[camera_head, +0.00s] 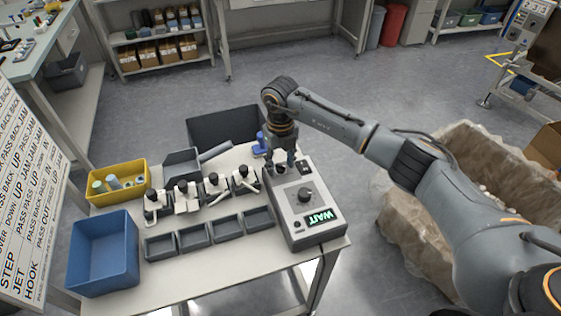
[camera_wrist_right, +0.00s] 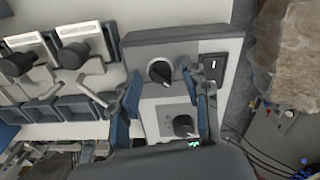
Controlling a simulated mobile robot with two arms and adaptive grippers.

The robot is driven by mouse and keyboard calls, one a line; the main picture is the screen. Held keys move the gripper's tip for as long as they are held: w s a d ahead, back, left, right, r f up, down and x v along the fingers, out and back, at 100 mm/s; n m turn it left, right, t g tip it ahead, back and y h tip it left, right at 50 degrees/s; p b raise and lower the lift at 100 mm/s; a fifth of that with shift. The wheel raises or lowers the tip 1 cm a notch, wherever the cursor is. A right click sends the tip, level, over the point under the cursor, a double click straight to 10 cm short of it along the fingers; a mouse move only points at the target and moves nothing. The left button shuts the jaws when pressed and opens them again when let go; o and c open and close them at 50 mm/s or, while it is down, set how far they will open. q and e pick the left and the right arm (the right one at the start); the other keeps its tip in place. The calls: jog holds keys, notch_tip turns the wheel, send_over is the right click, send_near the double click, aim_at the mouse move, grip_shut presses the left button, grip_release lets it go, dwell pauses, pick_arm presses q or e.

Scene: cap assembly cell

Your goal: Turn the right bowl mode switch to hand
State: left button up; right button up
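A grey control box (camera_head: 318,217) stands at the table's right end, with a lit "WAIT" display (camera_head: 320,217). A large black knob (camera_head: 305,194) is on its top, also seen in the wrist view (camera_wrist_right: 184,125). Another black rotary switch (camera_wrist_right: 160,72) with a pale pointer mark shows farther along the box. My right gripper (camera_head: 281,163) points down over the box's far end and hides that switch in the head view. In the wrist view its fingers (camera_wrist_right: 162,88) are open, apart on both sides of the switch. I cannot read any switch label. My left gripper is out of view.
A dark rocker switch (camera_wrist_right: 212,66) sits close to the right finger. Several black-and-white fixtures (camera_head: 184,196) and small grey trays (camera_head: 194,237) stand left of the box. A blue bin (camera_head: 103,250) and a yellow bin (camera_head: 119,184) are at the table's left.

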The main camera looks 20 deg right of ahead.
grip_shut()
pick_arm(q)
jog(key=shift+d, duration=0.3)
